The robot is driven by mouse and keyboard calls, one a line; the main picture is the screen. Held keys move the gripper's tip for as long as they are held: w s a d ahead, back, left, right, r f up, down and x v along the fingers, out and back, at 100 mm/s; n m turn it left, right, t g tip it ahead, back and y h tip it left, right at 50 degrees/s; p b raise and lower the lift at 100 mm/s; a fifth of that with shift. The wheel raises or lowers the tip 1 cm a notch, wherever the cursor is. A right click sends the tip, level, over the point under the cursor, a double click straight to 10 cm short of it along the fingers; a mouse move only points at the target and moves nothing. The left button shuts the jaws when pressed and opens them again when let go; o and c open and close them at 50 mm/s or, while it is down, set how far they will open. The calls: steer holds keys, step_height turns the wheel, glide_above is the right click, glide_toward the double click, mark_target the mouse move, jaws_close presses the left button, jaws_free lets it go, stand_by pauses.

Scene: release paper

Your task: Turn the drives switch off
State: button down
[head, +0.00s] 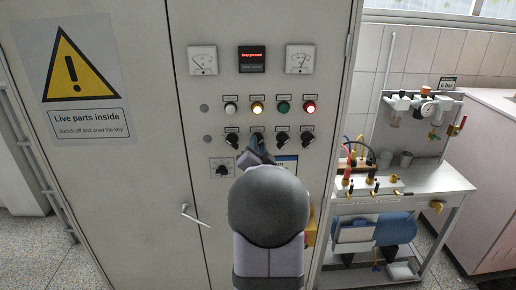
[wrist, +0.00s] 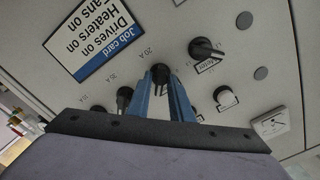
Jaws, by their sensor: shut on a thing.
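The grey cabinet carries a row of black rotary switches. My gripper (head: 258,150) reaches the second switch from the left, and my arm hides much of it in the head view. In the wrist view my gripper's blue fingers (wrist: 163,95) are shut on that black switch (wrist: 161,72), one finger on each side. The switch to its left on the cabinet (head: 232,140) also shows in the wrist view (wrist: 206,48). The third (head: 281,139) and fourth switches (head: 307,139) stand free. I cannot read which label says drives.
Above the switches are a white lamp (head: 230,106), a lit yellow lamp (head: 257,107), a dark green lamp (head: 283,106) and a lit red lamp (head: 309,107). A job card (wrist: 93,38) lists drives, heaters and fans on. A selector knob (head: 222,170) sits lower left.

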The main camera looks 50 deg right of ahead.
steer(key=shift+n+b, duration=8.7)
steer(key=shift+b, duration=0.5)
steer(key=c, duration=1.8)
jaws_free()
steer(key=shift+c, duration=0.2)
